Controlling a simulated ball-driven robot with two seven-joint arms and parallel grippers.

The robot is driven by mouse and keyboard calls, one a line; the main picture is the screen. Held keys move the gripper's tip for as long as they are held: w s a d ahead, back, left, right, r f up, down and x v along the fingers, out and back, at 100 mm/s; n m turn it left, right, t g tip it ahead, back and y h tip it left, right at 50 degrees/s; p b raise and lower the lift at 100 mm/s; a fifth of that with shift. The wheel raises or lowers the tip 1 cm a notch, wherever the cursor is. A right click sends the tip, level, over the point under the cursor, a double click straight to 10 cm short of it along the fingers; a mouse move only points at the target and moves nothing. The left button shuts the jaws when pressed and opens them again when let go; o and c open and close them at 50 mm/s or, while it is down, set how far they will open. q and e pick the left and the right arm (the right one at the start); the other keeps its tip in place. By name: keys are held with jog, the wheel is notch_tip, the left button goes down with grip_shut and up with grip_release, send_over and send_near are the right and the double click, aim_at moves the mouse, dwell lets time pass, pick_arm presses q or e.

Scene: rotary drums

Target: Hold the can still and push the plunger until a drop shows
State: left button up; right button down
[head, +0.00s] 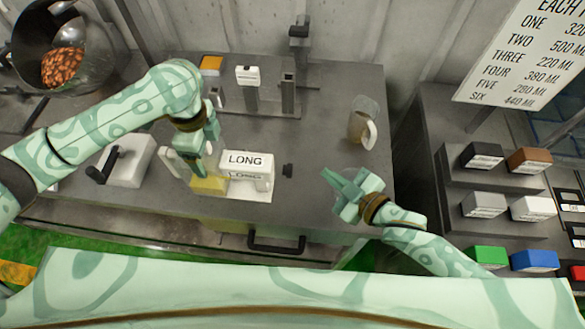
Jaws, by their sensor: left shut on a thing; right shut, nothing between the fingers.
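A small yellow object (209,185), possibly the can, sits on the worktop at the left end of a white block marked LONG (247,164). My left gripper (200,170) reaches down onto it and is shut on it; the fingers hide part of the contact. No drop is visible.
A clear jug (363,126) stands at the back right of the worktop. A white block with a black handle (128,160) is at left. Posts and a white-topped stand (248,76) are behind. Shelves of labelled blocks (485,205) are at right. The worktop between knob and jug is clear.

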jog(key=shift+w+a, duration=0.15)
jog(key=shift+a, duration=2.3)
jog(key=shift+a, duration=0.1)
jog(key=shift+a, duration=0.35)
jog(key=shift+a, duration=1.25)
dwell(1.0)
jog(key=shift+d, duration=1.65)
jog(key=shift+d, duration=2.5)
